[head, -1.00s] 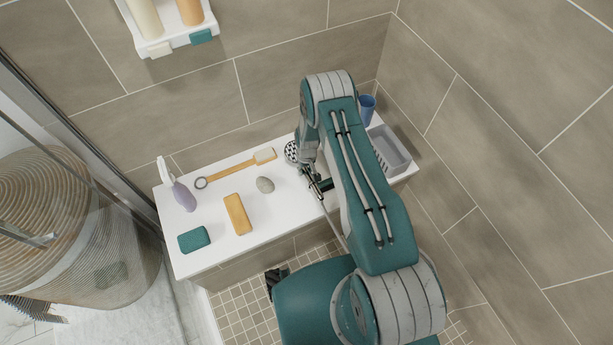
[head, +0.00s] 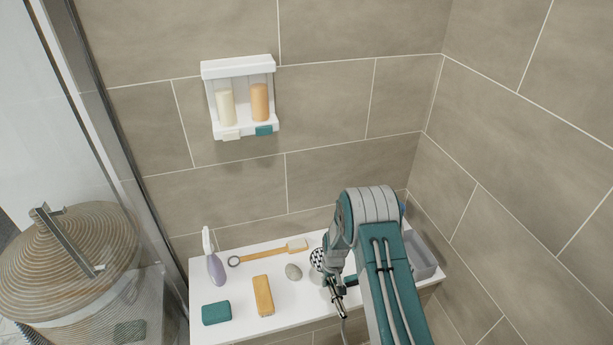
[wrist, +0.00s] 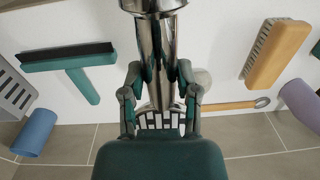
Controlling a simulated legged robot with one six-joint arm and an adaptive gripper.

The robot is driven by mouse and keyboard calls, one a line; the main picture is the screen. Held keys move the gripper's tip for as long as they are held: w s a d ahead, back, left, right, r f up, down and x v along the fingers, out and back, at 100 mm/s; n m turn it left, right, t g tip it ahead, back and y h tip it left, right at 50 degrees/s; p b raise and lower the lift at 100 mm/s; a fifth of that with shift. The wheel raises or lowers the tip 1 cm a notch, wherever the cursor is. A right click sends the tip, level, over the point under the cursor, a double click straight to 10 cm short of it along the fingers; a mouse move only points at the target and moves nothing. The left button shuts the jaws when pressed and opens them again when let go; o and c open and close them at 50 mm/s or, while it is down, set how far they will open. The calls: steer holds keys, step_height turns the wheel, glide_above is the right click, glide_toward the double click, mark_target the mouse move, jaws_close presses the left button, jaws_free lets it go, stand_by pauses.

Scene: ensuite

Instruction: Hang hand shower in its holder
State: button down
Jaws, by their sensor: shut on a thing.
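My gripper (wrist: 160,98) is shut around the chrome handle of the hand shower (wrist: 155,55). In the head view my gripper (head: 335,287) is over the front middle of the white bench, partly hidden by my arm. The chrome end of the hand shower (head: 338,306) points toward the front edge there, with a thin hose running down. A dotted round face beside my wrist looks like its spray head, but I cannot be sure. No holder for it can be made out in either view.
The white bench (head: 285,316) carries a teal sponge (head: 216,313), orange brush (head: 263,295), grey stone (head: 293,272), long-handled brush (head: 268,253), lilac bottle (head: 216,267) and grey basket (head: 421,255). A teal squeegee (wrist: 75,65) lies near a blue cup (wrist: 36,132). A bottle shelf (head: 241,98) hangs above.

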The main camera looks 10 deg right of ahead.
steer(key=shift+m, duration=0.4)
steer(key=r, duration=1)
steer(key=shift+d, duration=0.35)
step_height(320, 180, up, 10)
steer(key=m, duration=0.1)
glide_above(333, 280)
steer(key=s, duration=0.3)
steer(key=shift+s+d+r, duration=0.1)
steer(key=shift+d+r, duration=0.35)
steer(key=shift+r, duration=0.1)
